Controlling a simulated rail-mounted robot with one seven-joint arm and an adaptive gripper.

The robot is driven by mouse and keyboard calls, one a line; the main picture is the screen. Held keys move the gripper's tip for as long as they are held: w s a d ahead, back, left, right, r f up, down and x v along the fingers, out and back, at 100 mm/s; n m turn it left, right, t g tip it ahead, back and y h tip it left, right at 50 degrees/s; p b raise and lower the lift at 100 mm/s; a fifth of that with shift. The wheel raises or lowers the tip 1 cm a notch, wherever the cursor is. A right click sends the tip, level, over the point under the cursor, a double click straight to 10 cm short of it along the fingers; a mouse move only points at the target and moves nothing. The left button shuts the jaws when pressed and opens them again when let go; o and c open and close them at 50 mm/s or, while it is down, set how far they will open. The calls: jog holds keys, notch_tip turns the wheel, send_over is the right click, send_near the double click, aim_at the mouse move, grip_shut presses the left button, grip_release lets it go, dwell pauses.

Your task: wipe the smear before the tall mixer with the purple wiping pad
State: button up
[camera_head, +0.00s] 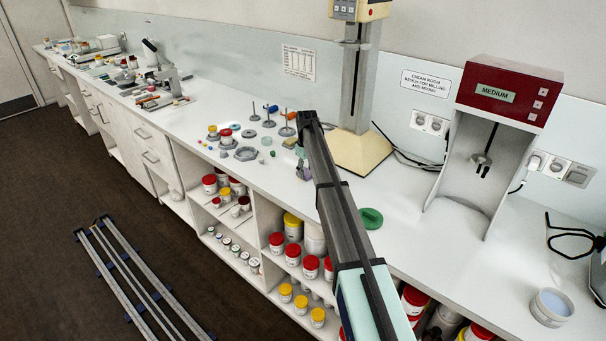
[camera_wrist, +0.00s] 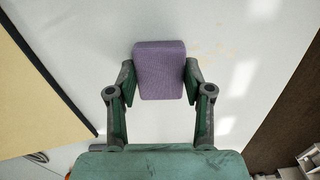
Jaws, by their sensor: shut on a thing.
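My gripper (camera_wrist: 160,85) is shut on the purple wiping pad (camera_wrist: 160,70), with a finger on each of its sides. In the head view the pad (camera_head: 303,173) shows as a small purple patch below my gripper (camera_head: 301,158), over the white bench. The tall mixer (camera_head: 365,152) has a cream base just right of the pad; this base (camera_wrist: 35,95) fills the left of the wrist view. The smear (camera_wrist: 222,50) is a patch of faint yellowish specks on the bench, right of the pad. I cannot tell whether the pad touches the bench.
A green round lid (camera_head: 370,218) lies right of my arm. Small stands (camera_head: 268,122), a hex nut shape (camera_head: 246,154) and little coloured pieces lie left of the pad. A red-topped mixer (camera_head: 507,92) stands at the right. The bench's front edge (camera_wrist: 285,85) is near.

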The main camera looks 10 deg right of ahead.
aim_at(299, 182)
jog(key=shift+w+d, duration=0.45)
jog(key=shift+s, duration=0.3)
jog(key=shift+s+a, duration=0.5)
jog(key=shift+s, duration=0.25)
jog(key=shift+s+a, duration=0.45)
jog(key=shift+a, duration=0.2)
jog(key=shift+s+a, duration=2)
jog(key=shift+a, duration=0.25)
jog(key=shift+w+d+r+p, duration=0.1)
jog(key=shift+w+d+p, duration=0.25)
jog(key=shift+w+d, duration=1.05)
jog(key=shift+w, duration=0.05)
jog(key=shift+w+d, duration=0.45)
jog(key=shift+d, duration=0.15)
jog(key=shift+w+d, duration=0.5)
jog(key=shift+d, duration=0.05)
jog(key=shift+w+d, duration=0.8)
jog(key=shift+d, duration=0.05)
jog(key=shift+d+r, duration=0.1)
jog(key=shift+d, duration=0.05)
jog(key=shift+r+p, duration=1.5)
jog(key=shift+r, duration=2.35)
